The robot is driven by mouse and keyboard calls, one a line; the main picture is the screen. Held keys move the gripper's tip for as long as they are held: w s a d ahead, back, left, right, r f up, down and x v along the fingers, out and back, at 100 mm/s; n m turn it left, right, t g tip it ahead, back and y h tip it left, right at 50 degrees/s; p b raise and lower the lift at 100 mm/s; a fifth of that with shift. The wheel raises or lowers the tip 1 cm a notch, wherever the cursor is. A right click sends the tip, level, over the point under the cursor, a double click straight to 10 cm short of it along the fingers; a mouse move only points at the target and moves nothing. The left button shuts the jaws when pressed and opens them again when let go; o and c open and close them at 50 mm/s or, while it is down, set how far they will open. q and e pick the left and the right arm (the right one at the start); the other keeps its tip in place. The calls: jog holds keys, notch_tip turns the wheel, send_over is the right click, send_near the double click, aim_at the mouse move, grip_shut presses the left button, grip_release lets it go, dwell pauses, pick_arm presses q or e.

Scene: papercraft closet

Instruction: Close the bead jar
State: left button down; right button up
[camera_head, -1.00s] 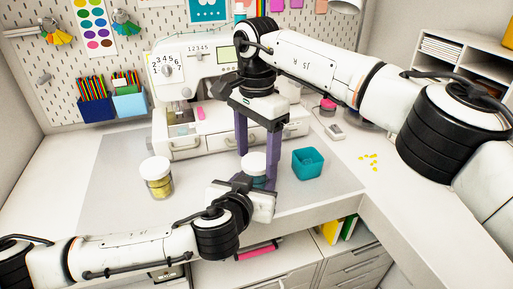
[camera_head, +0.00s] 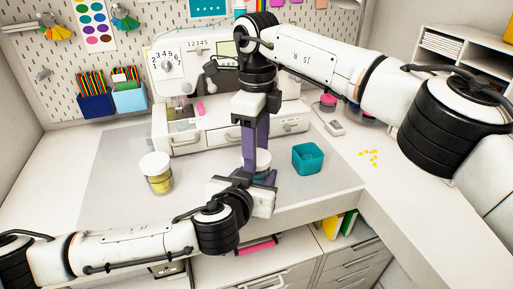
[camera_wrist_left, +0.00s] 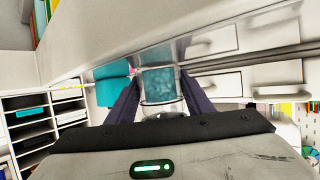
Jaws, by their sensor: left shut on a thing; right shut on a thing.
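The bead jar, clear with blue-teal beads (camera_wrist_left: 160,82), is between my grippers on the grey mat, largely hidden in the head view. Its white lid (camera_head: 264,158) shows partly behind the right fingers. My left gripper (camera_wrist_left: 161,92) is shut around the jar's body, one purple finger on each side in the left wrist view. My right gripper (camera_head: 257,153) comes down from above, its purple fingers nearly in line in the head view, shut on the lid. Whether the lid is fully seated cannot be seen.
A second white-lidded jar with yellow contents (camera_head: 157,174) stands to the left. An open teal box (camera_head: 307,158) is close on the right. A sewing machine (camera_head: 190,75) stands behind.

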jog(key=m, duration=1.2)
jog(key=o, duration=1.3)
jog(key=shift+c, duration=0.2)
notch_tip(320, 180, up, 8)
jog(key=shift+f, duration=0.25)
pick_arm(q)
jog(key=c, duration=0.8)
grip_release()
